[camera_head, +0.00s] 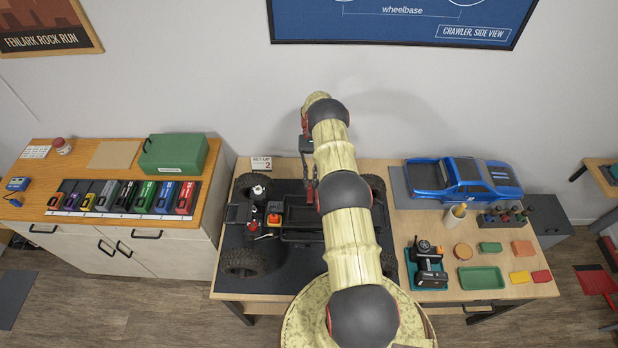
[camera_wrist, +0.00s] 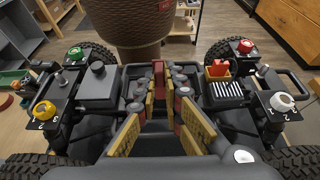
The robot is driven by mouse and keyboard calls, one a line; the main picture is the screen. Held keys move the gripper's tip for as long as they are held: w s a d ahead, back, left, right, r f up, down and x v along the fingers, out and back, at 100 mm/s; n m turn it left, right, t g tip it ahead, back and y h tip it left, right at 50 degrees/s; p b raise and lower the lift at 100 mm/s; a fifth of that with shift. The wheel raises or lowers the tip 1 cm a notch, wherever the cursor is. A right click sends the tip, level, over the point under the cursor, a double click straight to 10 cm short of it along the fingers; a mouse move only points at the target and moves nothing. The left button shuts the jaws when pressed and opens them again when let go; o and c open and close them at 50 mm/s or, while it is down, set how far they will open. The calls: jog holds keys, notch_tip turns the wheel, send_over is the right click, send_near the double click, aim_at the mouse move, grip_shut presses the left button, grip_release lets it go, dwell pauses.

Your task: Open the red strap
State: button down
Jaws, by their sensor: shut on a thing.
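The black crawler chassis (camera_head: 296,222) sits on a dark mat on the table, its big wheels showing at the corners. My gripper (camera_head: 311,186) points down over the chassis tray, partly hidden by my arm in the head view. In the wrist view, the yellow-padded fingers of my gripper (camera_wrist: 164,88) are close together over the middle of the chassis. A narrow piece of the red strap (camera_wrist: 158,73) shows upright between the fingertips, and they are shut on it. The strap's lower part and its fastening are hidden by the fingers.
A blue truck body (camera_head: 461,179) lies at the back right. A controller (camera_head: 428,265) and trays stand front right.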

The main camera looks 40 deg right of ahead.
jog(key=shift+w+d+f+y+p, duration=0.1)
jog(key=shift+w+d+y+p, duration=0.15)
jog(key=shift+p, duration=0.4)
jog(key=shift+a, duration=0.1)
jog(key=c, duration=1.9)
grip_release()
jog(key=shift+s+a+t+h+b, duration=0.35)
jog(key=shift+h+b, duration=0.1)
jog(key=shift+b, duration=1.4)
jog(key=shift+s+a+r+h+b, duration=0.15)
jog(key=shift+r+h+b, duration=0.15)
jog(key=shift+b, duration=0.4)
